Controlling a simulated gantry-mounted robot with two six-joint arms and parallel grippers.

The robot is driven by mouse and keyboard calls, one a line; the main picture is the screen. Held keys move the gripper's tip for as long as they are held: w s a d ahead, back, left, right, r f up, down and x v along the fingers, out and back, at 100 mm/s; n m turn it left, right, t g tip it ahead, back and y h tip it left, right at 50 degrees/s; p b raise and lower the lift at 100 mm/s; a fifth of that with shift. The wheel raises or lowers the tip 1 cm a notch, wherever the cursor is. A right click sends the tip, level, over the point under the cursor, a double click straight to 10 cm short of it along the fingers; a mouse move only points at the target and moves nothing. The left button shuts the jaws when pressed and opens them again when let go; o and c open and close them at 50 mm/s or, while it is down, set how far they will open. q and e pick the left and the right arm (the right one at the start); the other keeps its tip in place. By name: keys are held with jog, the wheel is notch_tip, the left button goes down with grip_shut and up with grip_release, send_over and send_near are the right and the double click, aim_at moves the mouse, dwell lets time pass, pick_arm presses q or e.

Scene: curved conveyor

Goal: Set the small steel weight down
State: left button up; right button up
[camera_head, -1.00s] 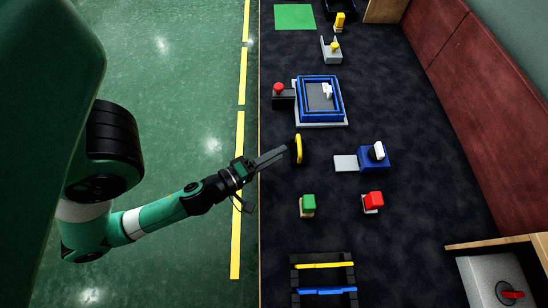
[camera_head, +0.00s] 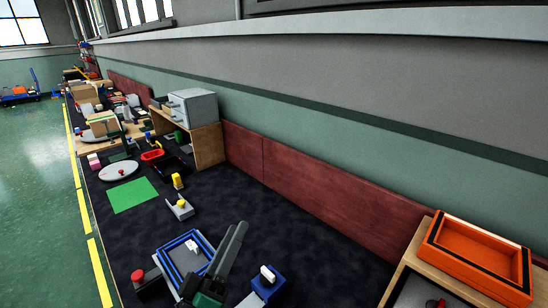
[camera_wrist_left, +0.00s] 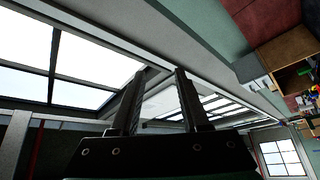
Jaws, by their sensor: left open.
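I cannot pick out a small steel weight in either current view. My left gripper (camera_head: 238,230) rises from the bottom middle of the head view, in front of the blue-rimmed tray (camera_head: 206,240). In the left wrist view my left gripper (camera_wrist_left: 163,74) has its two dark fingers apart with nothing between them. It faces up towards windows and the wall. A grey bracket with a yellow knob (camera_head: 181,210) stands beyond the tray. My right gripper does not show.
A red button on a black box (camera_head: 140,277) is left of the tray. A blue block with a white handle (camera_head: 268,280) is right of it. A green mat (camera_head: 132,194) lies farther off. An orange bin (camera_head: 475,252) stands at right. Dark surface beyond the blue block is clear.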

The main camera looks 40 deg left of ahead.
pick_arm(q)
jog(key=s+d+r+m+t+h, duration=0.1)
jog(key=d+r+m+t+h, duration=0.2)
jog(key=r, duration=1.1)
jog(key=s+d+r+m+t+h, duration=0.1)
jog(key=d+r+m+t+h, duration=0.2)
jog(key=r, duration=1.1)
jog(key=d+m+h, duration=0.3)
jog(key=d+m, duration=0.3)
jog(key=m, duration=0.2)
jog(key=shift+d+r+m+t+h, duration=0.2)
jog(key=shift+m+t+h, duration=0.1)
jog(key=shift+t+h, duration=0.1)
